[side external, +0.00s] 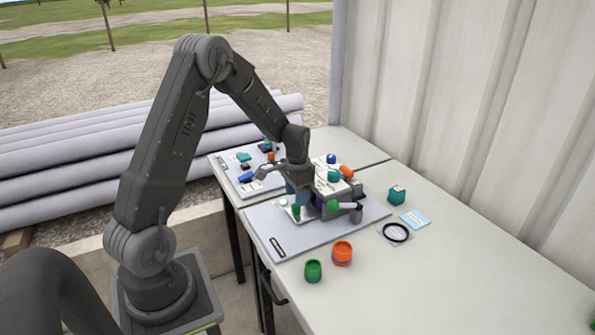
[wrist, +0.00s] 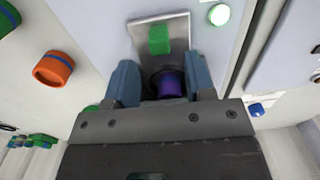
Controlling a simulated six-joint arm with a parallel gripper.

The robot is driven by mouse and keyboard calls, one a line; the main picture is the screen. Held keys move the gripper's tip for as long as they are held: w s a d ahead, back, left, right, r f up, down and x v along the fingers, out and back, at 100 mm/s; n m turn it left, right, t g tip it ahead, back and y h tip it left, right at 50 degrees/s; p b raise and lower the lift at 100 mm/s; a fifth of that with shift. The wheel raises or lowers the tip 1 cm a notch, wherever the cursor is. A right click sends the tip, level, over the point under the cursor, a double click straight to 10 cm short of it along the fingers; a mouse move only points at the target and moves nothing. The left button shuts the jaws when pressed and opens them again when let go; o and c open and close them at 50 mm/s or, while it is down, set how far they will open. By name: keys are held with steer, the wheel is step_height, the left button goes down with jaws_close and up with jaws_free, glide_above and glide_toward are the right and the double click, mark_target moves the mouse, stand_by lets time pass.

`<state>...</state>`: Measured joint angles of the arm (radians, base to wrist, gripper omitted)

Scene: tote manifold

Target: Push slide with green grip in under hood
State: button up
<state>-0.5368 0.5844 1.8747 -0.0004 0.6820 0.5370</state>
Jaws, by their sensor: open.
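The slide is a bare metal plate (wrist: 180,32) with an upright green grip (wrist: 159,40) in the wrist view. In the side view the green grip (side external: 296,211) stands at the front left of the grey manifold (side external: 343,205). My gripper (wrist: 160,78) is open, its two blue fingers apart, with the green grip a little beyond the fingertips. A dark ring with a purple cylinder (wrist: 172,83) shows between the fingers. In the side view my gripper (side external: 303,196) is low over the manifold's left part. I cannot make out the hood clearly; my gripper covers part of that area.
A green jar (side external: 313,270) and an orange jar (side external: 342,252) stand at the table's front. A second board (side external: 235,178) is behind.

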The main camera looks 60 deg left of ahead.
step_height(320, 180, up, 10)
steer(key=shift+r, duration=0.15)
stand_by(0.3)
steer(key=s+d+r+t, duration=0.2)
steer(key=s+d+r, duration=0.4)
steer(key=d+r, duration=0.5)
steer(key=s+d+r+t, duration=0.1)
steer(key=s+d+t, duration=0.2)
steer(key=s+d, duration=0.8)
steer(key=shift+s+d+t, duration=0.2)
steer(key=shift+s+t, duration=0.1)
steer(key=shift+s, duration=0.5)
